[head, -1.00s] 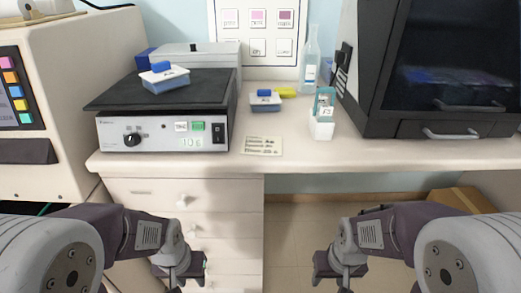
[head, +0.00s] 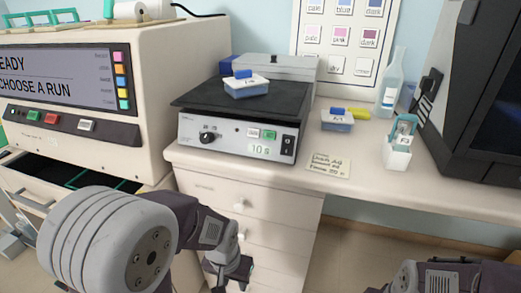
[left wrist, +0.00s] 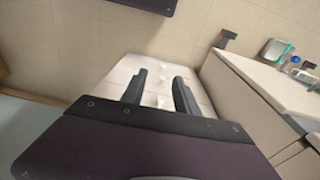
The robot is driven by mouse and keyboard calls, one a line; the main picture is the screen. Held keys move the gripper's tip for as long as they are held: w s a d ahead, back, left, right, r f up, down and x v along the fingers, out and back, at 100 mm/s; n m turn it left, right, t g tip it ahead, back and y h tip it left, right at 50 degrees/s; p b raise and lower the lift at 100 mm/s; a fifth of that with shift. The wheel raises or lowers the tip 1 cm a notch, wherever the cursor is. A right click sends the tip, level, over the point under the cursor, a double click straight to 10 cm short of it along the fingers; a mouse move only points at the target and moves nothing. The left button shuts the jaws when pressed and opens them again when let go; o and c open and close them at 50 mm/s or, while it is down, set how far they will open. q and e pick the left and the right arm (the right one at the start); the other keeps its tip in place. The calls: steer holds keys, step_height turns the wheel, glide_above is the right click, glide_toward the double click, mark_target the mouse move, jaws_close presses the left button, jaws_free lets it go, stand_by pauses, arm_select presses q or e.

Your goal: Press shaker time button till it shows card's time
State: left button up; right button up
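The shaker (head: 190,130) stands on the bench with a dark flat platform on top. Its front panel has a black knob, a white button (head: 253,132), a green button (head: 269,135) and a black rocker switch. Its lit display (head: 260,149) reads 10 s. A small written card (head: 329,165) lies on the bench right of the shaker; its writing is too small to read surely. My left gripper (head: 232,278) is below the bench top, in front of the drawers, touching nothing. Its fingers show apart and empty in the left wrist view (left wrist: 160,92). My right gripper is mostly cut off at the bottom right.
A blue-lidded tray (head: 246,88) sits on the shaker platform, another (head: 337,121) on the bench. A white holder (head: 398,155) and a bottle (head: 391,85) stand to the right. A large machine with a screen (head: 70,78) is left, over an open drawer. A dark cabinet (head: 480,100) is right.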

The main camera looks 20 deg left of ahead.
arm_select(q)
jaws_close()
stand_by(1.9)
